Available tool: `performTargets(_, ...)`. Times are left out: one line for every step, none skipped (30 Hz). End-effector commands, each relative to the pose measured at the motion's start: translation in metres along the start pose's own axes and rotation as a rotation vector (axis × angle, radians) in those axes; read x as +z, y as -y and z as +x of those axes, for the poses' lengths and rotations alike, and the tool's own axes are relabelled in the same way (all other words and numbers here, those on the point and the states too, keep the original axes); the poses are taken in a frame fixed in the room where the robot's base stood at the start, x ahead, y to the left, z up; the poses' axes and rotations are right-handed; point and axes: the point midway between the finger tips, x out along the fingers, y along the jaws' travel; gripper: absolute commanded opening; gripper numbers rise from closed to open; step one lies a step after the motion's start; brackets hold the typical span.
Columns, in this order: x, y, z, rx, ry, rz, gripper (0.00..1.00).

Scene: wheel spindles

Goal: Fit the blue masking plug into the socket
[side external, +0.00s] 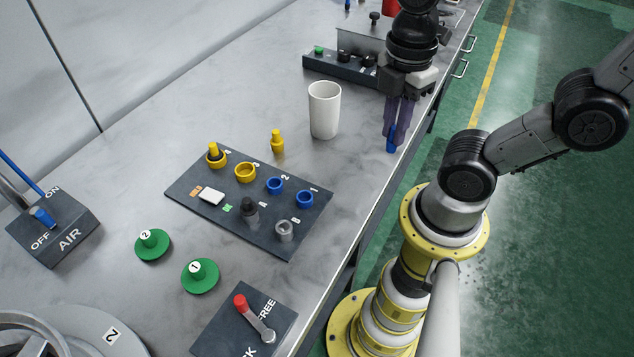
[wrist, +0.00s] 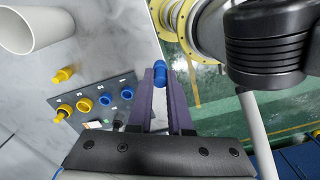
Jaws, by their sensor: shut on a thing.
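My gripper (side external: 396,133) is shut on the blue masking plug (side external: 391,144), holding it above the right edge of the bench, beyond the socket panel. In the wrist view the blue plug (wrist: 160,73) sits between the tips of the purple fingers. The dark socket panel (side external: 275,236) lies on the bench at lower left of my gripper. It carries two blue ring sockets, one by the label 2 (side external: 275,185) and one by the label 1 (side external: 305,198). Both blue sockets look empty. They also show in the wrist view, one at left (wrist: 105,99) and one at right (wrist: 127,94).
The panel also has a yellow ring (side external: 245,172), a yellow ring with a plug (side external: 215,156), a black plug (side external: 249,207) and a grey ring (side external: 285,230). A loose yellow plug (side external: 277,141) and a white cup (side external: 324,110) stand between panel and gripper. Green discs (side external: 200,277) lie lower left.

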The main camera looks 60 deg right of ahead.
Motion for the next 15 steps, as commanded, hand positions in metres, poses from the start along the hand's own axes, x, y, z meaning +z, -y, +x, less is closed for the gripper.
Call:
performTargets(-0.005,0.003,-0.002,0.001,-0.001,0.001,0.0)
performTargets(-0.008,0.005,-0.003,0.0,0.0,0.004,0.0)
performTargets(-0.012,0.007,-0.003,0.001,-0.001,0.005,0.0)
performTargets(-0.014,0.009,-0.004,0.001,-0.001,0.0,0.0)
performTargets(-0.017,0.011,-0.005,0.001,-0.001,-0.004,0.0)
performTargets(-0.021,0.014,-0.006,0.003,-0.002,-0.019,0.0)
performTargets(-0.023,0.015,-0.007,0.004,-0.003,-0.029,0.0)
performTargets(-0.025,0.017,-0.007,0.004,-0.003,-0.045,0.0)
performTargets(-0.028,0.019,-0.008,0.006,-0.004,-0.066,0.0)
performTargets(-0.03,0.02,-0.008,0.006,-0.005,-0.082,0.0)
performTargets(-0.032,0.021,-0.009,0.006,-0.005,-0.097,0.0)
performTargets(-0.033,0.023,-0.009,0.007,-0.005,-0.113,0.0)
performTargets(-0.035,0.023,-0.009,0.007,-0.005,-0.123,0.0)
performTargets(-0.036,0.023,-0.009,0.007,-0.005,-0.13,0.0)
performTargets(-0.037,0.023,-0.008,0.006,-0.004,-0.137,0.0)
